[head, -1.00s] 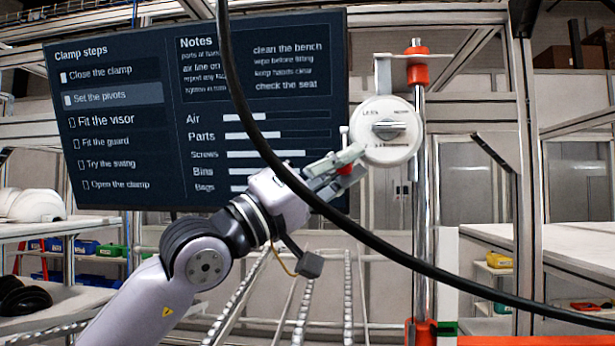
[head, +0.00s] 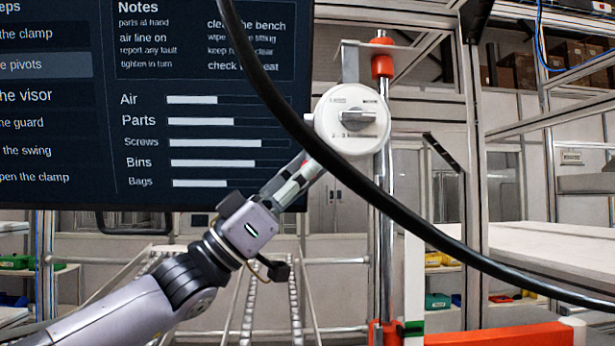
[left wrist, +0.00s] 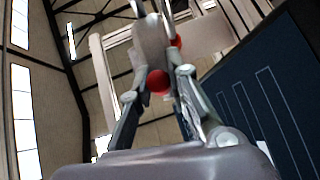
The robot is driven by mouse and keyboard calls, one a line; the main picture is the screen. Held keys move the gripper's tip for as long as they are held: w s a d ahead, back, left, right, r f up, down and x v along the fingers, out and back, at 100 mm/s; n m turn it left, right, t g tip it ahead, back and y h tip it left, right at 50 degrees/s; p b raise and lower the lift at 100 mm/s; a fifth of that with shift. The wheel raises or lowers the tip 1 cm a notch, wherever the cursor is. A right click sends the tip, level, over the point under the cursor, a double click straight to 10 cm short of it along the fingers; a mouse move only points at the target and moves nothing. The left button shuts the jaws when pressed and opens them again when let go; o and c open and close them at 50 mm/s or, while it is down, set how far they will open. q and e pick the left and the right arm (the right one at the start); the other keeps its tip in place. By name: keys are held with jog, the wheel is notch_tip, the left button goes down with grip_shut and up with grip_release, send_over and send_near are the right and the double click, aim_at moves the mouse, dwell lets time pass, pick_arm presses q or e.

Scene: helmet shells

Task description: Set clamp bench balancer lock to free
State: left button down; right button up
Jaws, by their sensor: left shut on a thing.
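The balancer (head: 343,143) is a white round housing with a grey dial knob (head: 358,117) lying about level on its face. Its lettering is too small to read. It hangs beside a chrome post with an orange collar (head: 382,58). My left gripper (head: 312,166) reaches up from the lower left to the housing's lower left edge, partly behind a black cable. In the left wrist view its fingers are closed in by a red ball (left wrist: 158,81), which I take for the lock's knob, below the pale housing (left wrist: 152,42). The exact grip is hidden. My right gripper is out of view.
A thick black cable (head: 410,215) sweeps across the front of the arm and housing. A dark screen (head: 200,120) stands behind at the left. White benches (head: 540,260) and shelves with bins are at the right. An orange beam (head: 500,335) is at the lower right.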

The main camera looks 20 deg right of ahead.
pick_arm(q)
jog(key=shift+f+m+g, duration=0.1)
jog(key=shift+m+g, duration=0.2)
jog(key=shift+m, duration=0.1)
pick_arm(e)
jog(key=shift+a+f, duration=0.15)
pick_arm(q)
jog(key=c, duration=1.5)
grip_release()
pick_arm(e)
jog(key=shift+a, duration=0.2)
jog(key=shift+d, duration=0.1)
pick_arm(q)
jog(key=shift+a, duration=0.1)
jog(key=v, duration=1.1)
jog(key=shift+a+f, duration=0.25)
jog(key=shift+a, duration=0.1)
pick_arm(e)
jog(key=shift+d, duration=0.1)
